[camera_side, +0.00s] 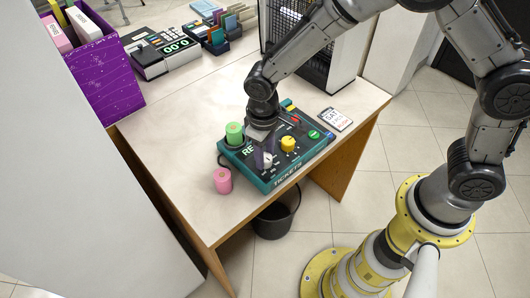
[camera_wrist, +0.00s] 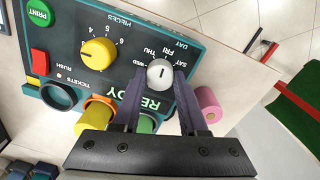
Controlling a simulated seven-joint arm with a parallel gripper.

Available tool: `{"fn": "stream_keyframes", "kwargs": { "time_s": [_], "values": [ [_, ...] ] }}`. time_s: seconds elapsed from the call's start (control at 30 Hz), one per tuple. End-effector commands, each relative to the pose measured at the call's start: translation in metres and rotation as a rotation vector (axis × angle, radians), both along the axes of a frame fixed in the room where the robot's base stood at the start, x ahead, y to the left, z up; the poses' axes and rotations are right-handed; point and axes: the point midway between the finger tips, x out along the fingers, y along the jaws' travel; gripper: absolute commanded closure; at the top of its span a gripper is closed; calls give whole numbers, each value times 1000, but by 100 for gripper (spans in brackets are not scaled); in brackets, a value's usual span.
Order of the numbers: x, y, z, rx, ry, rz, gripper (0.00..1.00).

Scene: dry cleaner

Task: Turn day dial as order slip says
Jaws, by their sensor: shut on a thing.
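The day dial is a white knob (camera_wrist: 160,73) with a dark pointer line, on the teal ticket machine (camera_side: 290,178). My gripper (camera_wrist: 160,80) is shut on the knob, one dark finger on each side. The pointer line runs nearly up and down in the wrist view. THU and WED labels show to its upper left; I cannot tell exactly which day it points at. In the side view, my gripper (camera_side: 265,157) reaches down onto the machine's front. The order slip (camera_side: 335,119) lies on the desk right of the machine; it seems to read SAT, with small red print below.
A yellow pieces dial (camera_wrist: 97,54) and a green PRINT button (camera_wrist: 40,13) are on the same panel. A green roll (camera_side: 234,134) is on the machine; a pink roll (camera_side: 222,180) stands on the desk (camera_side: 180,120) beside it. A purple box (camera_side: 105,70) stands farther left.

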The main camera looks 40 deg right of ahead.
Motion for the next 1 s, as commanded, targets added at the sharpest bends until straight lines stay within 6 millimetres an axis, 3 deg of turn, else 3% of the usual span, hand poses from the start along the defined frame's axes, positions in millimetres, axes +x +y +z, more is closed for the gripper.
{"fn": "stream_keyframes", "kwargs": {
  "time_s": [0.6, 1.0],
  "values": [
    [2, 0, 2, 3, -4, -573, 100],
    [2, 0, 2, 4, -5, -812, 100]
  ]
}}
